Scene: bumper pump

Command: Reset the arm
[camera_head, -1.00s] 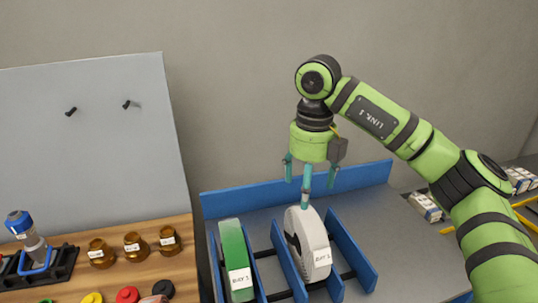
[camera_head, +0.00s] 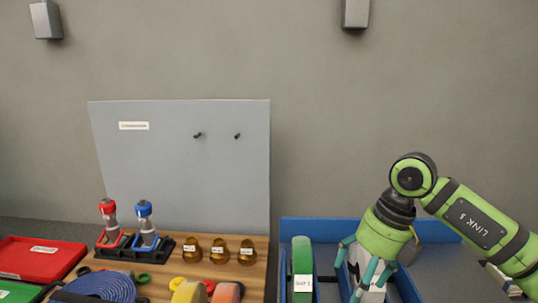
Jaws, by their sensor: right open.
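My right arm comes in from the right edge of the head view, green with dark joints. Its right gripper (camera_head: 364,276) points down with teal fingers spread open. It is in front of or over a white disc-shaped part (camera_head: 379,287) in the blue rack, and it hides most of that part. I cannot tell whether the fingers touch it. My left gripper is not in view.
The blue rack (camera_head: 284,262) also holds a green labelled block (camera_head: 302,262). On the wooden bench are brass fittings (camera_head: 219,251), red-topped (camera_head: 108,217) and blue-topped (camera_head: 144,218) tools, a blue hose coil (camera_head: 98,288) and a red tray (camera_head: 38,258). A grey pegboard (camera_head: 180,165) stands behind.

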